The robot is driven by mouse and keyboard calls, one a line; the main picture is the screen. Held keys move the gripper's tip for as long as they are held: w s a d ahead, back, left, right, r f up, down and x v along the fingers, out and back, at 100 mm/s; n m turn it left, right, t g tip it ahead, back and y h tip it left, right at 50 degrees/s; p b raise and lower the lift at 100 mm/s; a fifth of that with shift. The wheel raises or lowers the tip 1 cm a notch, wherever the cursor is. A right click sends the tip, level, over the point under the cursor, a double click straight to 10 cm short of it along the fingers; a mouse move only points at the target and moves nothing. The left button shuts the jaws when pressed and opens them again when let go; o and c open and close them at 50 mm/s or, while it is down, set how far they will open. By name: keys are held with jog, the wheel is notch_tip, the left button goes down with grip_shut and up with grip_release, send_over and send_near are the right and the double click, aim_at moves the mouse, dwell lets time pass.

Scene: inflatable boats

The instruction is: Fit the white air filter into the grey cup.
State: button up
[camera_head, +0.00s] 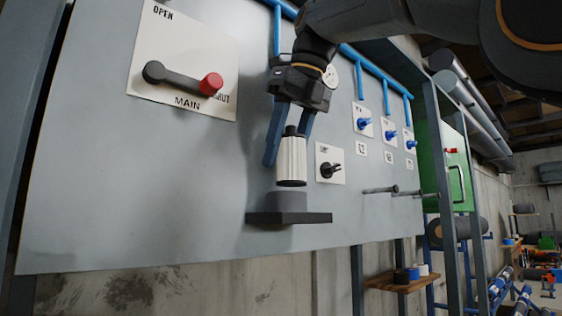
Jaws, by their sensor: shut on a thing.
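The white air filter (292,160) is a ribbed cylinder with a dark cap on top and a dark rim at the bottom. My gripper (288,137) points down and is shut on the filter near its top, one blue finger on each side. The grey cup (287,200) stands on a dark shelf (289,217) on the panel. The filter hangs upright above the cup, roughly in line with it. Its lower rim is near the cup's top edge; a small gap seems to show between them. The inside of the cup is hidden.
The grey panel (90,200) stands close behind. A red-handled main lever (185,78) is at upper left. A black knob (330,169) is right of the filter, and two rods (393,190) stick out further right. Blue pipes (360,60) run along the top. Space left of the cup is clear.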

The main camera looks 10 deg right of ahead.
aim_at(281, 175)
jog(key=shift+w+a+f, duration=0.1)
jog(key=shift+w+a, duration=0.2)
jog(key=shift+w, duration=0.05)
jog(key=shift+f+p, duration=0.4)
jog(key=shift+f, duration=1.3)
jog(key=shift+f, duration=0.35)
